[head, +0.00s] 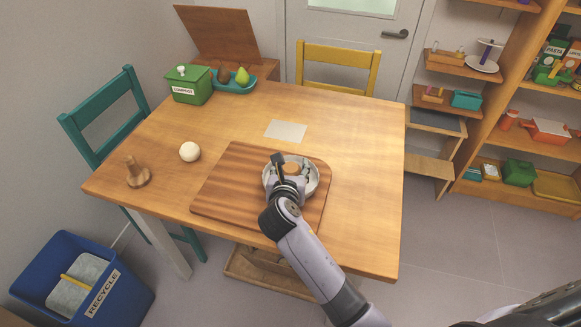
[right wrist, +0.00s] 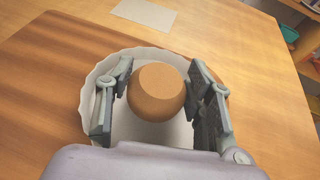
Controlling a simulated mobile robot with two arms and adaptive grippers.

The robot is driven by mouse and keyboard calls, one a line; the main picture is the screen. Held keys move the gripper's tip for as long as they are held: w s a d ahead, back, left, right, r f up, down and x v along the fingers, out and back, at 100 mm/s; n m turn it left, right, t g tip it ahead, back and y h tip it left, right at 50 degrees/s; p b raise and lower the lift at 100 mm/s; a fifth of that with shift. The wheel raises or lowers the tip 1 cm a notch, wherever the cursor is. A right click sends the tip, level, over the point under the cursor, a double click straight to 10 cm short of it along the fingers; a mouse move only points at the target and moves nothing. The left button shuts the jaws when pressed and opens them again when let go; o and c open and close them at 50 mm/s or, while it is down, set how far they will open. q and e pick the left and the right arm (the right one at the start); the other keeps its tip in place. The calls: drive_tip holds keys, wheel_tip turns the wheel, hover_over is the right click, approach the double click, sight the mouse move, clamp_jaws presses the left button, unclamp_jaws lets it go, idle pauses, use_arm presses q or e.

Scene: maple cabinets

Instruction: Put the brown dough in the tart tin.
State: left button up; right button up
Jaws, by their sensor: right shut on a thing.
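The brown dough (right wrist: 157,92) is a smooth ball between the two fingers of my right gripper (right wrist: 158,100), which is shut on it. In the head view the dough (head: 291,167) shows as a small orange-brown patch at the fingertips of my right gripper (head: 288,176). The tart tin (head: 316,182) is white and round with a fluted rim, and it stands on the striped wooden board. In the right wrist view the tin's rim (right wrist: 92,88) surrounds the dough and fingers. I cannot tell whether the dough touches the tin's bottom. My left gripper is not in view.
The wooden board (head: 228,190) lies on the table (head: 360,130). A white dough ball (head: 190,152) and a wooden peg-like thing (head: 137,174) sit to its left. A pale card (head: 286,130) lies behind it. A green compost box (head: 190,84) stands at the back left. The table's right side is clear.

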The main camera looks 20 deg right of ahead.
drive_tip(key=shift+f, duration=0.25)
drive_tip(key=o, duration=1.4)
drive_tip(key=shift+o, duration=0.2)
drive_tip(key=v, duration=1.2)
